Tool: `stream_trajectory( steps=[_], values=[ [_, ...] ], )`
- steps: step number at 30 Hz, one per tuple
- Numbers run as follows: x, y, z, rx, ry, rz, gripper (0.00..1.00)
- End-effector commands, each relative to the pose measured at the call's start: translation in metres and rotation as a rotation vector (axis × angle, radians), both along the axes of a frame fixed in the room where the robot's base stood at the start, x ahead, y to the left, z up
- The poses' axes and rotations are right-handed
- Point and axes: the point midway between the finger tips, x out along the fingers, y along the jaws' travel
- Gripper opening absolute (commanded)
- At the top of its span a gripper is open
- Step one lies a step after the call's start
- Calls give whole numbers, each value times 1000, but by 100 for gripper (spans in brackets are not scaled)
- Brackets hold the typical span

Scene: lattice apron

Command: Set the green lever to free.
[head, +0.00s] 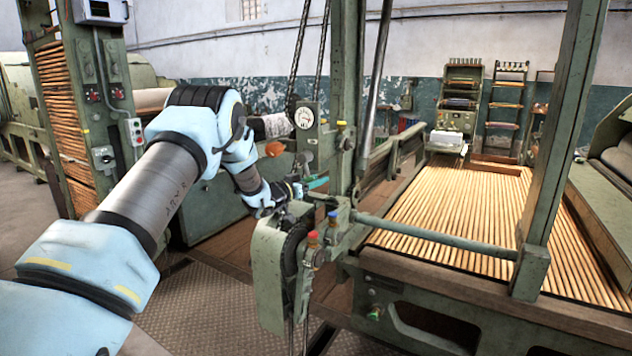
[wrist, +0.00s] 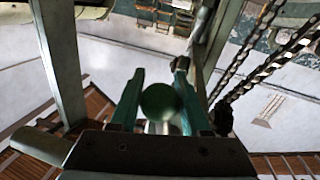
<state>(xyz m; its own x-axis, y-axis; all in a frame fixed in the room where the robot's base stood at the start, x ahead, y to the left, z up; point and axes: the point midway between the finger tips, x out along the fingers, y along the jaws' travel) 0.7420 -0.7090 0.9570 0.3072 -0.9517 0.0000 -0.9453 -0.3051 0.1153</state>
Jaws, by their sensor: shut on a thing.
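The green lever's round knob (wrist: 162,101) sits between the two fingers of my gripper (wrist: 161,80) in the wrist view. The jaws are shut on the knob, with a finger at each side. In the head view my gripper (head: 314,185) is at the green machine head (head: 270,262), beside the upright post. The knob and the lever's shaft cannot be clearly made out there. No label for the lever's positions can be read.
Red (head: 313,237) and blue (head: 332,215) knobs stand close below my gripper. A dial (head: 303,117), a green upright post (head: 347,80) and hanging chains (head: 300,50) are near. A horizontal bar (head: 440,238) crosses before the slatted bed (head: 470,200).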

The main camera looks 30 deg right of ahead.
Motion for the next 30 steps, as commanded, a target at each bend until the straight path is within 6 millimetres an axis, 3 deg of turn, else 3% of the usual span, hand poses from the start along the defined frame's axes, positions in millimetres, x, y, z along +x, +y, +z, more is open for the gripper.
stream_trajectory(
  steps=[30],
  values=[
    [-2,-1,1,-21,37,1,0]
  ],
)
